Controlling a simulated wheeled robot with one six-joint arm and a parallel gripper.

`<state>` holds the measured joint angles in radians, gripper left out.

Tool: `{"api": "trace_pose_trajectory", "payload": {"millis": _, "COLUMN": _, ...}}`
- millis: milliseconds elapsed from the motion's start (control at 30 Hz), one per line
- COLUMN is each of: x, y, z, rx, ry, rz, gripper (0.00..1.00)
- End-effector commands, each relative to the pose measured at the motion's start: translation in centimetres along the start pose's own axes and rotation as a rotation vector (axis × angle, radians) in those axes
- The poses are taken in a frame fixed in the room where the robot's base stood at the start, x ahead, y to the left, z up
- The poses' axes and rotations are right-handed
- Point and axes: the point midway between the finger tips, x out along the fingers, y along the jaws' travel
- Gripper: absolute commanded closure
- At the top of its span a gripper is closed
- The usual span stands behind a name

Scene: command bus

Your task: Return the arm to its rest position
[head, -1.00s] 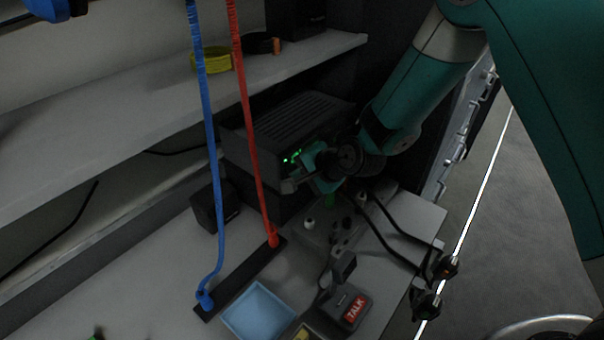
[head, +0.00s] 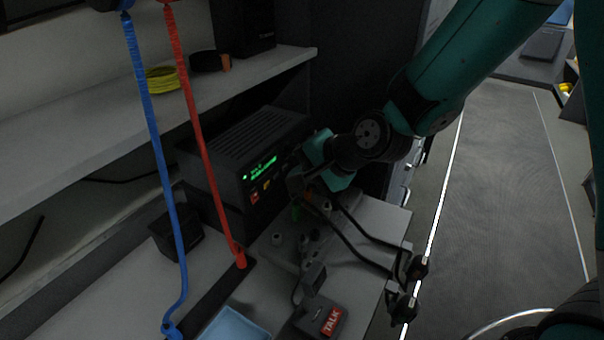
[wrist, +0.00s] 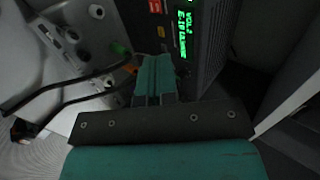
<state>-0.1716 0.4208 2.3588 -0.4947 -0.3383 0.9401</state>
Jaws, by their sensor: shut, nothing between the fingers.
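My arm reaches in from the upper right of the head view. My gripper (head: 305,182) is over the back of the desk, in front of the dark radio unit (head: 240,150) with its lit green display. In the wrist view my gripper (wrist: 155,62) shows as two teal fingers pressed together, with nothing between them. The radio's green display (wrist: 184,40) is just right of the fingertips there. Whether the fingers touch the radio I cannot tell.
Black bent bars (head: 365,240) rise near the desk's right edge. A box with a red TALK label (head: 322,318) stands in front. Blue (head: 158,160) and red (head: 197,130) cables hang at left. A shelf (head: 100,112) runs above. The aisle floor (head: 490,190) at right is clear.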

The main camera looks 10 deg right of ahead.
Motion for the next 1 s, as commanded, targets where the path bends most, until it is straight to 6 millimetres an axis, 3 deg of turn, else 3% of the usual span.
{"api": "trace_pose_trajectory", "payload": {"millis": 467, "x": -0.9, "y": -0.4, "z": 0.7, "rx": -0.043, "ry": -0.017, "rz": 0.012, "gripper": 1.0}}
{"api": "trace_pose_trajectory", "payload": {"millis": 567, "x": -3.1, "y": -0.8, "z": 2.6, "rx": -0.191, "ry": -0.072, "rz": 0.056, "gripper": 1.0}}
{"api": "trace_pose_trajectory", "payload": {"millis": 667, "x": -6.9, "y": -0.7, "z": 5.7, "rx": -0.437, "ry": -0.171, "rz": 0.127, "gripper": 1.0}}
{"api": "trace_pose_trajectory", "payload": {"millis": 800, "x": -12.9, "y": 0.9, "z": 9.8, "rx": -0.801, "ry": -0.338, "rz": 0.224, "gripper": 1.0}}
{"api": "trace_pose_trajectory", "payload": {"millis": 1000, "x": -19.0, "y": 3.9, "z": 13.2, "rx": -1.146, "ry": -0.53, "rz": 0.304, "gripper": 1.0}}
